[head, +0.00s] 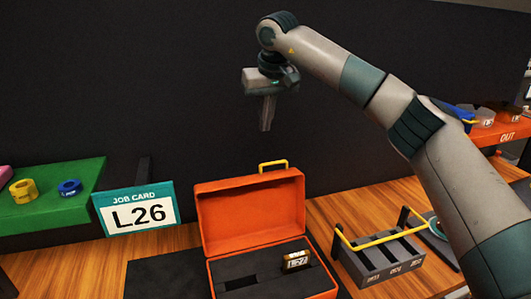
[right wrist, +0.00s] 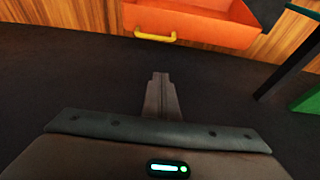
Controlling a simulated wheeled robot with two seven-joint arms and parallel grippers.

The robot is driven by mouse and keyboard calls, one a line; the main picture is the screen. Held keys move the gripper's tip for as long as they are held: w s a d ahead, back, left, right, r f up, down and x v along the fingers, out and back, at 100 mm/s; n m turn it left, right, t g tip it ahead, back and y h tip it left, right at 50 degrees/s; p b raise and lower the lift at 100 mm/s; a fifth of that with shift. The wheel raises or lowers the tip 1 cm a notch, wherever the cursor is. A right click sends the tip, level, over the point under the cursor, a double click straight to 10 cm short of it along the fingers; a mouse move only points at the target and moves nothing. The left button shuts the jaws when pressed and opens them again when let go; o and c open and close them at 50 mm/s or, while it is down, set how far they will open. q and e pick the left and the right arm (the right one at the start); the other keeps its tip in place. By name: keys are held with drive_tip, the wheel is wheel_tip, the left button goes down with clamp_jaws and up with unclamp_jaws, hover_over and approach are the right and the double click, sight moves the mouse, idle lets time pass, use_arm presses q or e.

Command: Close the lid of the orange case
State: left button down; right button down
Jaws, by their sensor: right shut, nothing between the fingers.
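The orange case (head: 213,267) stands on the wooden bench in the head view with its lid (head: 250,211) raised upright at the back. A yellow handle (head: 273,164) sits on the lid's top edge. Inside is dark foam, with a small labelled block (head: 296,261) at the right. My right gripper (head: 266,128) is shut and empty, pointing down, above and behind the lid and apart from it. In the right wrist view, the shut fingers (right wrist: 161,78) show below the yellow handle (right wrist: 155,37) and the orange lid (right wrist: 215,22). My left gripper is not in view.
A job card reading L26 (head: 135,211) stands left of the case. A green shelf (head: 60,210) holds yellow and blue rings. A grey tray with a yellow handle (head: 380,262) stands at the right. A dark wall (head: 150,80) rises behind the bench.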

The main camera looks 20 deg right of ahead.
wheel_tip(320, 180, down, 10)
drive_tip(key=p, duration=0.6)
drive_tip(key=shift+s+r+p, duration=0.15)
drive_tip(key=shift+s+p, duration=0.05)
drive_tip(key=shift+p, duration=0.2)
idle(0.5)
